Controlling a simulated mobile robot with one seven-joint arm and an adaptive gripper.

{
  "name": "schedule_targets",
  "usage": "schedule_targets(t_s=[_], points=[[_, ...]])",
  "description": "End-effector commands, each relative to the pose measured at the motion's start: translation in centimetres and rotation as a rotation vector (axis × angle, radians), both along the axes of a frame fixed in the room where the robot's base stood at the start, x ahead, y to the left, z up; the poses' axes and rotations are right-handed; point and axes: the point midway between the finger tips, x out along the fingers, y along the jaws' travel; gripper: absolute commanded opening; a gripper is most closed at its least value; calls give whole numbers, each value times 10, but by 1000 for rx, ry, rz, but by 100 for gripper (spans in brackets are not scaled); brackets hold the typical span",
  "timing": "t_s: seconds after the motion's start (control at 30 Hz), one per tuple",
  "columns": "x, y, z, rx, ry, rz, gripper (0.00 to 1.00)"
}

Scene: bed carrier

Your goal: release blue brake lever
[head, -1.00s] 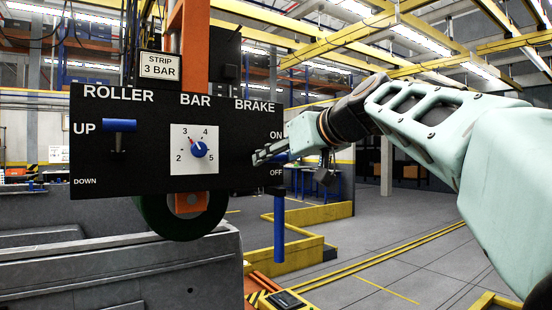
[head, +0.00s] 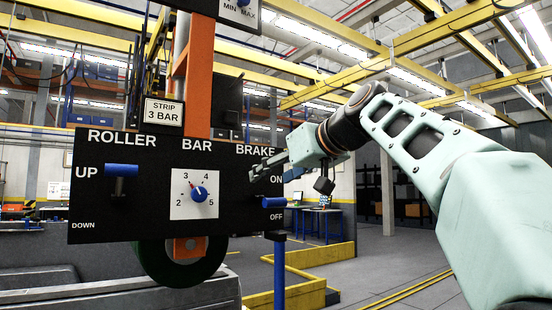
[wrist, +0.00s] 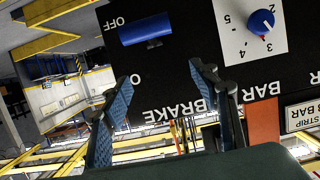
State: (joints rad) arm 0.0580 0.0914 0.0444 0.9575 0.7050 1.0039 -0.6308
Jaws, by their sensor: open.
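The blue brake lever (head: 273,202) sticks out at the right end of the black panel (head: 90,210), under the BRAKE label. It sits between ON and OFF, nearer OFF. In the wrist view, which shows the panel upside down, the lever (wrist: 145,28) is beside the OFF label. My gripper (head: 262,165) is open and empty, at BRAKE and ON label height, above the lever and apart from it. In the wrist view my gripper (wrist: 160,72) has its two fingers spread, with the lever beyond the tips, not between them.
A blue roller lever (head: 121,169) stands beside UP on the panel's left. A pressure dial (head: 198,192) with a blue knob and red pointer near 3 is in the middle. A sign (head: 163,112) reads STRIP 3 BAR. Open floor lies to the right.

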Motion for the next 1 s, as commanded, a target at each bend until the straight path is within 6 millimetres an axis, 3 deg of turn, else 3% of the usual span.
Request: schedule_targets(t_s=[0.43, 1.0], points=[[1, 0, 34, 0, 0, 0, 55], [0, 0, 39, 0, 1, -1, 55]])
